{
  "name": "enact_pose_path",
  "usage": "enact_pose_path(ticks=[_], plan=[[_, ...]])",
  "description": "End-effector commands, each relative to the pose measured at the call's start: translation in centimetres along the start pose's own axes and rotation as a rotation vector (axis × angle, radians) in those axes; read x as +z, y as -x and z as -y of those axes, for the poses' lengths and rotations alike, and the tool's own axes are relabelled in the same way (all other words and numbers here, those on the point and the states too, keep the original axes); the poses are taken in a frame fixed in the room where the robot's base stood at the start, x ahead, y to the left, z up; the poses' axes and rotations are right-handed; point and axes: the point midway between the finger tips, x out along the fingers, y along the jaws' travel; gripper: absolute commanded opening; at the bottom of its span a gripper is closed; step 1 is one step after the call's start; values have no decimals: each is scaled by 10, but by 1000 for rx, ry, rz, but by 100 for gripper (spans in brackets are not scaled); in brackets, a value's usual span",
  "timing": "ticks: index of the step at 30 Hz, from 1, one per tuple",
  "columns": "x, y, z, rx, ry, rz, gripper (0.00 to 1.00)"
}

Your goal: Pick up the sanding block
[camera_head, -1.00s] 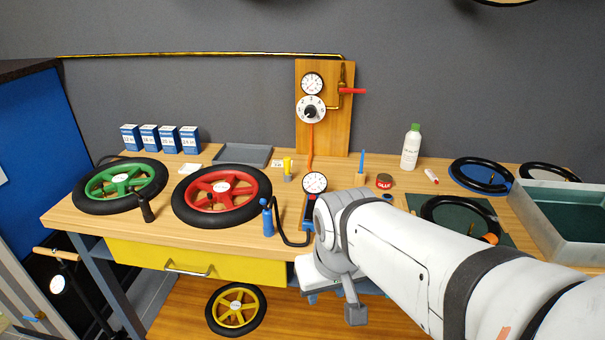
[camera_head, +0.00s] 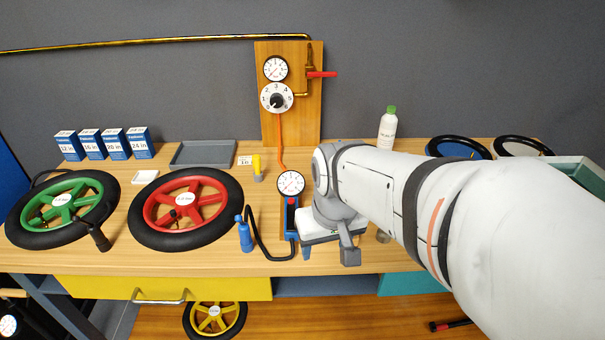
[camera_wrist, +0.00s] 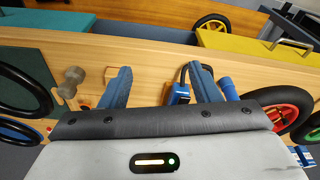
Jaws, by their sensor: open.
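I cannot pick out the sanding block with certainty. In the head view my gripper (camera_head: 306,252) is mostly hidden under my wrist, near the bench's front edge, right of the tyre gauge and pump. My arm hides much of the right side of the bench.
The blue pump (camera_head: 245,236) with its black hose and the dial gauge (camera_head: 291,184) stand close left of my gripper. A red wheel (camera_head: 152,211) and green wheel (camera_head: 38,222) lie farther left. A grey tray (camera_head: 203,153) and a white bottle (camera_head: 387,130) are at the back.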

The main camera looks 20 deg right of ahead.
Motion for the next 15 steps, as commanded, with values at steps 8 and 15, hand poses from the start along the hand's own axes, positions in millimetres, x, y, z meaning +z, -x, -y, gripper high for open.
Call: enact_pose_path(ticks=[8, 15], plan=[[-68, -6, -60, 19, -149, 124, 56], [-94, -28, -100, 20, -227, 184, 56]])
